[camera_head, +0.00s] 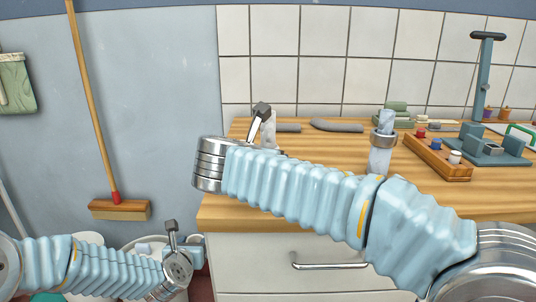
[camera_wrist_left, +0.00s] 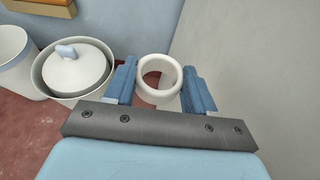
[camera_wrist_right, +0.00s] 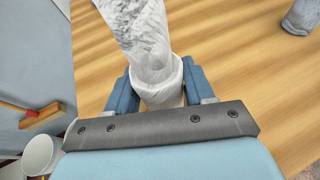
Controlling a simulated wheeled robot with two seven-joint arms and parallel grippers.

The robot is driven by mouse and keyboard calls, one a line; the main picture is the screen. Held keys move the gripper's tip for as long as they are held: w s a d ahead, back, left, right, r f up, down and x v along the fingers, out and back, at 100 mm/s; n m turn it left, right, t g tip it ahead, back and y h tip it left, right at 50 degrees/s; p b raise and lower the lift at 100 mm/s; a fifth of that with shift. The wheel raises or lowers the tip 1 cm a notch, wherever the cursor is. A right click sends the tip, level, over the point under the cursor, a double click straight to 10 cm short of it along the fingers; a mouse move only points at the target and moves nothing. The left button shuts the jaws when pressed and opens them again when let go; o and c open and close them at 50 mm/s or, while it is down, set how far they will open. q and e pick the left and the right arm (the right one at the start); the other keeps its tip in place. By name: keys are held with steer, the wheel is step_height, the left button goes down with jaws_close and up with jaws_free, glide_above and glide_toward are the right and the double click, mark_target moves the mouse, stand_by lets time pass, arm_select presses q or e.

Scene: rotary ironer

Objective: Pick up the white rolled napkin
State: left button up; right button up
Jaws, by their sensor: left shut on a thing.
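The white rolled napkin (camera_wrist_right: 143,35) stands up out of a whitish ring or holder between the fingers of my right gripper (camera_wrist_right: 158,82). I see no clear gap, but cannot tell whether the fingers press on it. In the head view the napkin (camera_head: 269,132) shows beyond my right forearm, above the wooden counter; the right fingers are hidden there. My left gripper (camera_wrist_left: 160,84) is shut on a hollow white ring (camera_wrist_left: 146,92), low beside the counter. In the head view the left gripper (camera_head: 196,250) is small near the bottom.
A bluish roll (camera_head: 386,120) stands in a holder on the wooden counter (camera_head: 230,212). A wooden tray (camera_head: 437,158) and a blue-grey stand (camera_head: 484,80) are at the right. White containers (camera_wrist_left: 75,70) stand on the floor. A broom (camera_head: 120,209) leans on the wall.

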steer(key=c, duration=0.5)
step_height(320, 180, up, 10)
stand_by(0.3)
step_height(320, 180, down, 7)
steer(key=shift+f, duration=0.1)
stand_by(0.3)
steer(key=shift+f, duration=1.25)
steer(key=shift+f, duration=0.15)
